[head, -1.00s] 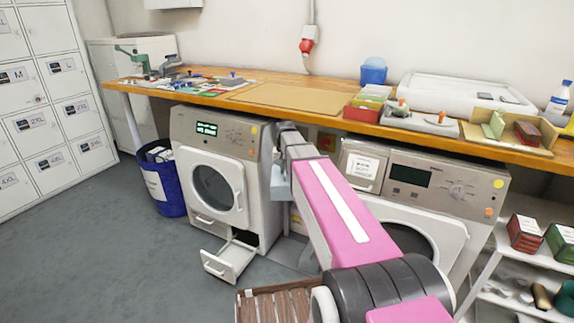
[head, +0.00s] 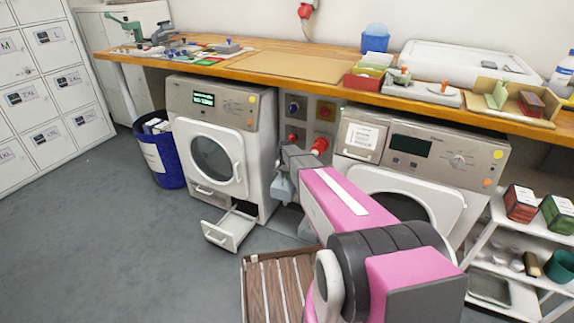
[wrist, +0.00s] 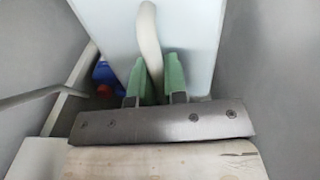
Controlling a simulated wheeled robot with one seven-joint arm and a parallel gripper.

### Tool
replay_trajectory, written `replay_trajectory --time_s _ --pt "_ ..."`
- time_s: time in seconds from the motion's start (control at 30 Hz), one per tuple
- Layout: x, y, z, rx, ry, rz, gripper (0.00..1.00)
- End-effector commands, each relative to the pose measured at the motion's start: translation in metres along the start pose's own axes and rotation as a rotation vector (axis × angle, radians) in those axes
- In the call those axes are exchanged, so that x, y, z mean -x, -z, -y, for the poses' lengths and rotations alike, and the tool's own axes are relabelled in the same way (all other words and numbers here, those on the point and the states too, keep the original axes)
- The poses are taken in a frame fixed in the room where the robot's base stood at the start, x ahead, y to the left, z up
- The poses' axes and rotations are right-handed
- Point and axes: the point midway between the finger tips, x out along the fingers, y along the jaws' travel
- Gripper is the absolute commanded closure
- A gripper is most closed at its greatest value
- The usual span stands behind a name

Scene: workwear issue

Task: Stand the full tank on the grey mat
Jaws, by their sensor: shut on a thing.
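My gripper (wrist: 155,82) has green fingertips and is shut on the white curved handle (wrist: 148,30) of a pale tank (wrist: 195,40) in the wrist view. The tank's lower part is out of sight there, so I cannot tell what it touches. In the head view my gripper (head: 283,188) hangs low, in front of the gap between the two white machines, and its fingers are unclear. A flat grey patch (head: 288,222) lies on the floor by that gap. It may be the grey mat, but my arm hides part of it.
The left machine (head: 213,157) has a low drawer (head: 228,226) pulled out. The right machine (head: 418,175) stands behind my arm. A slatted brown wooden piece (head: 270,290) is near the front. A blue bin (head: 160,155) and a white shelf (head: 515,240) flank the machines. Left floor is clear.

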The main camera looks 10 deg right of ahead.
Motion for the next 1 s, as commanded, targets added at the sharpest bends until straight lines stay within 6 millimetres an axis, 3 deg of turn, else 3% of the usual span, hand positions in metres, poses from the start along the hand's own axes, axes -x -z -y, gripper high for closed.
replay_trajectory --time_s 0.03,0.1,0.3,1.0 --pt "-0.02 0.006 0.003 -0.016 -0.001 0.002 1.0" --pt "-0.041 0.009 0.005 -0.035 -0.001 0.001 1.0" --pt "-0.086 0.013 0.007 -0.078 0.0 0.001 1.0" --pt "-0.139 0.014 0.008 -0.098 0.0 -0.001 1.0"
